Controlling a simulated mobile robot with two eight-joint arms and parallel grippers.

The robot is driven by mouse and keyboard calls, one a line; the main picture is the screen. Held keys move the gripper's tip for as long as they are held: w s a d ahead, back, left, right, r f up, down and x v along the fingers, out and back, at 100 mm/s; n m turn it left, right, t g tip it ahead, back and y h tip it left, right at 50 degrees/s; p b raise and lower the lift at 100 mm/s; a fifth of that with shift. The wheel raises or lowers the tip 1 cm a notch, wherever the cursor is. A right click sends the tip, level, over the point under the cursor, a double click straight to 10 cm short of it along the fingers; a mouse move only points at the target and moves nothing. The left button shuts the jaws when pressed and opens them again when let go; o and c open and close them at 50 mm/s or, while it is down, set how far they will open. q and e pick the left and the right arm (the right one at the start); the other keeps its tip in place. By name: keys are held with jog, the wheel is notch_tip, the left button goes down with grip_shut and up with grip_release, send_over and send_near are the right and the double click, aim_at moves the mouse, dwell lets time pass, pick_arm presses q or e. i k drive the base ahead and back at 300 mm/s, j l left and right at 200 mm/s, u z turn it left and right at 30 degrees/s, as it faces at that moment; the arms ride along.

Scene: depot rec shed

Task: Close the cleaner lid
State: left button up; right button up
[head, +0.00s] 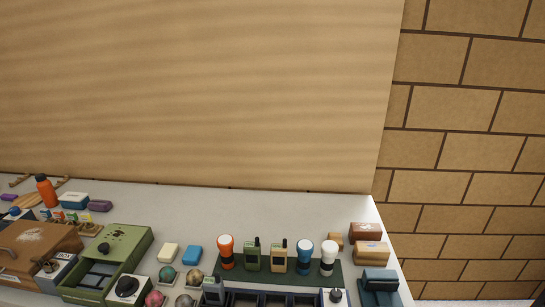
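A green box-like unit (72,291) stands at the lower left of the table in the head view. Its green top panel (126,238) carries a black knob, and dark openings show in front of the panel. It may be the cleaner with its lid not covering the openings, but I cannot tell for sure. Neither of my grippers is in view.
A brown case (35,245) stands left of the green unit. Several balls, a yellow block (168,252) and a blue block (192,255) lie to its right. Torches and radios stand on a green mat (318,265).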

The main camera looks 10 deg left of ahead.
aim_at(117, 243)
jog(key=u, duration=1.6)
